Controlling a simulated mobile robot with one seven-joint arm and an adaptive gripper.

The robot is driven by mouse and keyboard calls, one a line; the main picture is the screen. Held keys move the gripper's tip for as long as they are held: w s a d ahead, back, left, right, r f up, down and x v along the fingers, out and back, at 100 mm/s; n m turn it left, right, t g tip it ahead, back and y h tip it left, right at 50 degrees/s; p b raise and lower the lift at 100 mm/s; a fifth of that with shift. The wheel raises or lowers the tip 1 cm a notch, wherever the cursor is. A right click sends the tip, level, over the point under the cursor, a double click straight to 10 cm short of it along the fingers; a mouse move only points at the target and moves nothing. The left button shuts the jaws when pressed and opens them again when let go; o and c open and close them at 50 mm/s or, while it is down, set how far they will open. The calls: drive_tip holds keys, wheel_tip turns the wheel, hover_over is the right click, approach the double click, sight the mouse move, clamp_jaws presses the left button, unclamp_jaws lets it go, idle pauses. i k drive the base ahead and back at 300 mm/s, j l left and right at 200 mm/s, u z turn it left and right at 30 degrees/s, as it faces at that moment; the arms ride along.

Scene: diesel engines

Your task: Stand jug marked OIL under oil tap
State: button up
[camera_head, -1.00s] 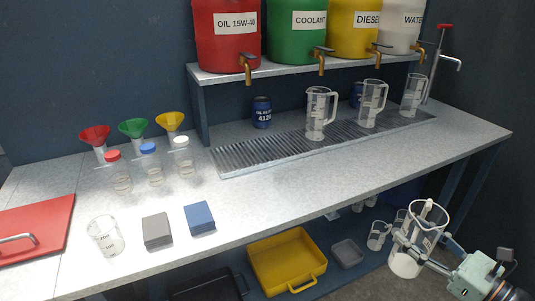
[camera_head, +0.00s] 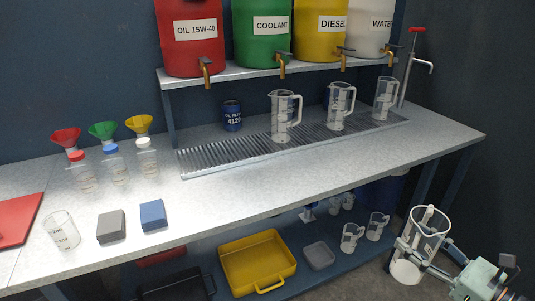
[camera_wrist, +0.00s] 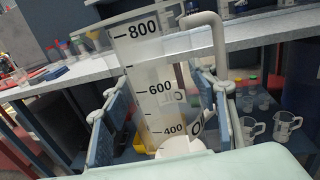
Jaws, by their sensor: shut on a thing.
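My gripper (camera_head: 408,250) is shut on a clear jug (camera_head: 428,228) with a white handle and holds it upright at the lower right, in front of the bench. In the wrist view the jug (camera_wrist: 150,85) stands between the fingers (camera_wrist: 160,110), with black volume marks and lettering that seems to read OIL, partly hidden. The oil tap (camera_head: 206,72) is the brass tap on the red OIL 15W-40 tank (camera_head: 193,45), far to the upper left of the jug. Below this tap the drip grate (camera_head: 205,160) is bare.
Three jugs stand on the grate under the other taps: coolant side (camera_head: 283,118), diesel side (camera_head: 338,108) and water side (camera_head: 384,98). A blue oil filter can (camera_head: 232,115) stands behind the grate. The bench's front edge (camera_head: 330,190) lies between my gripper and the grate. More jugs sit on the lower shelf.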

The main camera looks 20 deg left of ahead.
sight(217, 152)
drive_tip(key=l+u, duration=0.2)
drive_tip(key=l, duration=0.4)
drive_tip(key=u, duration=1.05)
drive_tip(key=i+l, duration=0.05)
drive_tip(key=l, duration=0.05)
